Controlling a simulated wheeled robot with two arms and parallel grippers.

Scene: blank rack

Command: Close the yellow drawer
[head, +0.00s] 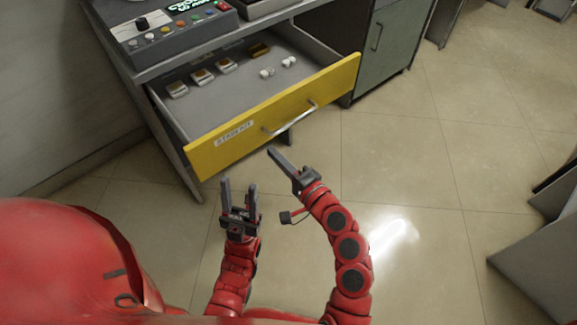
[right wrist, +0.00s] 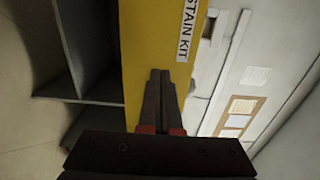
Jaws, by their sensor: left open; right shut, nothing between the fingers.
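The yellow drawer (head: 237,132) is pulled out from under the grey bench in the head view. Its front bears a "STAIN KIT" label (head: 234,134) and a metal bar handle (head: 290,117). Several small boxes and white items lie inside it. My left gripper (head: 238,187) is open and empty, below the drawer front in the picture. My right gripper (head: 272,152) is shut and empty, its tips just below the drawer front near the handle. In the right wrist view the shut fingers (right wrist: 161,75) overlap the yellow front (right wrist: 145,40); I cannot tell whether they touch it.
A control panel (head: 172,32) with coloured buttons sits on the bench above the drawer. A grey cabinet (head: 385,50) stands right of the drawer. The tiled floor (head: 420,170) is clear to the right; grey furniture (head: 540,240) stands at the right edge.

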